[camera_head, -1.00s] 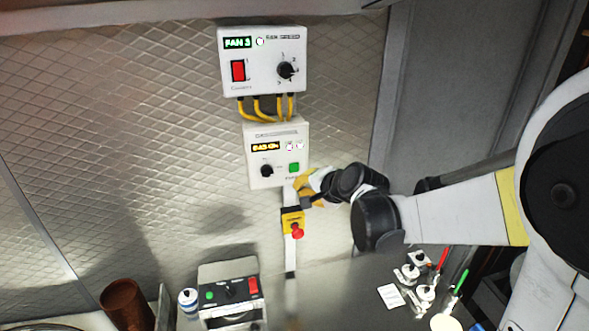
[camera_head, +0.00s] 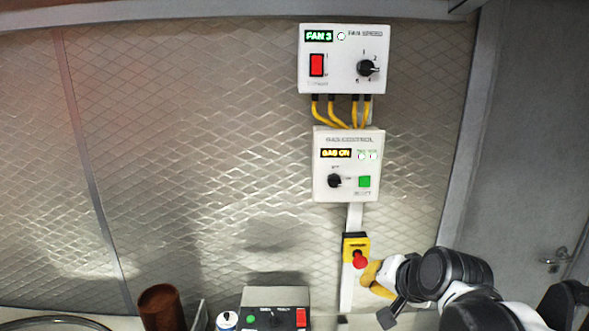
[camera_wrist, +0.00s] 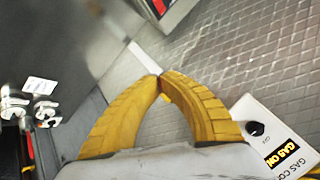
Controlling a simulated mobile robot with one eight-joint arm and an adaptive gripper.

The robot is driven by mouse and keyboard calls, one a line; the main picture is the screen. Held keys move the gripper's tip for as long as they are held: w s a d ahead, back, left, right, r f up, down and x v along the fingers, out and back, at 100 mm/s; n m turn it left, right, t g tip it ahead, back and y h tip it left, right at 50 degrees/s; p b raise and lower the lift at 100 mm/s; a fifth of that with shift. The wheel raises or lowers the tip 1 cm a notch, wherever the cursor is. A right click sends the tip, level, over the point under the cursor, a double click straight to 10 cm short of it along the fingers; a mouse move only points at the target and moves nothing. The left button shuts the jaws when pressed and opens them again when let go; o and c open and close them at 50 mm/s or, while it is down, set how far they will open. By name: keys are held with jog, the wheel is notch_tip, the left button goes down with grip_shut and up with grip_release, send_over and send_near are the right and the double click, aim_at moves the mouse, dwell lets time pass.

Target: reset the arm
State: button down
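My gripper (camera_head: 372,280) has yellow fingers and is at the lower right of the head view, just below and right of the red stop button (camera_head: 360,260). In the wrist view, the two curved fingers of my gripper (camera_wrist: 161,79) meet at their tips, with nothing seen held between them. My arm's black and white links reach in from the bottom right. The gas control box (camera_head: 347,188) is on the wall above the gripper, showing "GAS ON"; it also shows at the lower right of the wrist view (camera_wrist: 243,110).
The fan box (camera_head: 343,81) reads "FAN 3" above the gas box, joined by yellow cables. Below are a control unit (camera_head: 275,297), a brown cup (camera_head: 161,307) and a white container (camera_head: 227,321). A grey door (camera_head: 530,160) stands at right.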

jog(key=s+d+f+n+g+h+b, duration=0.1)
jog(key=s+f+n+b, duration=0.2)
jog(key=s+f+b, duration=0.5)
jog(key=s+f+n+g+h+b, duration=0.1)
jog(key=s+f+n+b, duration=0.2)
jog(key=s+f+b, duration=0.5)
notch_tip(320, 180, down, 7)
jog(key=shift+d+f+b, duration=0.1)
jog(key=shift+d+b, duration=0.3)
jog(key=shift+b, duration=0.65)
jog(key=shift+a, duration=0.1)
